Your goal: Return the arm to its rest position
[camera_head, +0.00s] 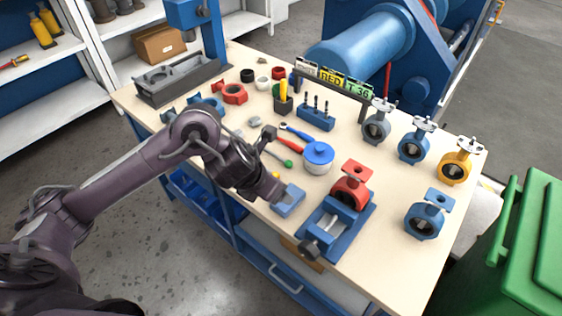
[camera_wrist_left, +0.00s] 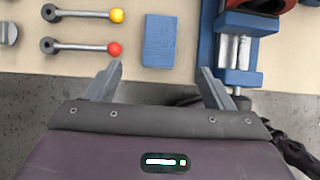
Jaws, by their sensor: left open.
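My left arm comes in from the left over the workbench (camera_head: 370,260). My left gripper (camera_wrist_left: 160,72) is open and empty in the left wrist view, its two fingers spread at the bench's front edge. A blue block (camera_wrist_left: 158,42) lies on the bench just ahead of the gap between them, apart from both. In the head view the arm's end reaches down beside the blue block (camera_head: 288,201), and the fingertips are hard to make out there. My right gripper is not in view.
A blue vise (camera_head: 320,228) holding a red valve body (camera_head: 351,187) stands right of the block. Yellow-ended (camera_wrist_left: 117,15) and red-ended (camera_wrist_left: 115,48) levers lie left of it. Several valves stand at the right, with a green bin (camera_head: 530,250) beyond. The floor left of the bench is open.

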